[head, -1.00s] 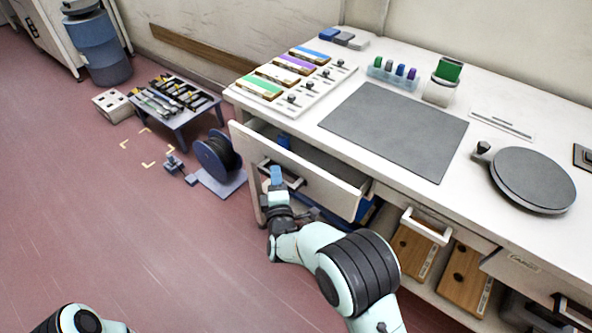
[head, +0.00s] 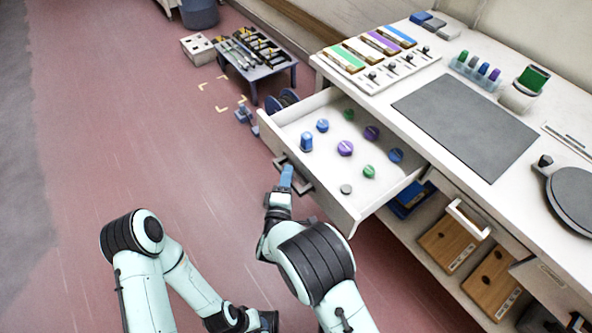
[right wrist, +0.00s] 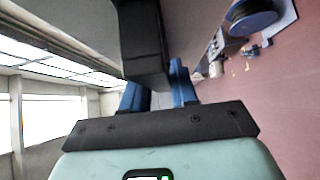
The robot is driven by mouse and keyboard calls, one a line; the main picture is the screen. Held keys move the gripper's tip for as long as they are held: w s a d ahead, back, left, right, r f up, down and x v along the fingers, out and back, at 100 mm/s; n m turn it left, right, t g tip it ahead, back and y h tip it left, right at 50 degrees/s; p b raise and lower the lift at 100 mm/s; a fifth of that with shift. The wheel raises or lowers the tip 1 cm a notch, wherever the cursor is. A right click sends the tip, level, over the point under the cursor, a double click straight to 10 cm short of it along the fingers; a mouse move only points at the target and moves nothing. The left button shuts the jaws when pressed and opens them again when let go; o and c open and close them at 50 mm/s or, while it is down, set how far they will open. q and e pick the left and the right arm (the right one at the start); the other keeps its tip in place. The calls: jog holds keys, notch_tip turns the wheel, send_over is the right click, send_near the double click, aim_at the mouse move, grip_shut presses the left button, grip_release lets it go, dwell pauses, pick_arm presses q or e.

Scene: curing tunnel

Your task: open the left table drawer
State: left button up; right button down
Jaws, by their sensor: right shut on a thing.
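The left table drawer (head: 328,207) is pulled well out from under the white table in the head view. Its inside shows several blue, purple and green round pieces and a small grey one. My right gripper (head: 286,176) is at the drawer's dark handle (head: 304,187), with its blue fingers shut on it. In the right wrist view the dark handle (right wrist: 142,45) stands between the blue fingers (right wrist: 158,88). My left gripper (head: 268,321) is low at the bottom edge of the head view, dark and partly cut off; its jaws cannot be made out.
The white table (head: 372,92) carries a grey mat (head: 465,120), colored blocks and a round turntable (head: 575,200). A low blue-grey rack (head: 262,70) stands on the floor beyond the drawer. Wooden-fronted boxes (head: 450,243) sit under the table. The floor at left is clear.

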jog(key=shift+s+a, duration=0.15)
jog(key=shift+a, duration=0.05)
jog(key=c, duration=1)
grip_release()
jog(key=shift+o, duration=0.2)
jog(key=s+a+p, duration=0.1)
jog(key=s, duration=1.2)
jog(key=shift+s+a, duration=0.2)
jog(key=shift+a, duration=0.1)
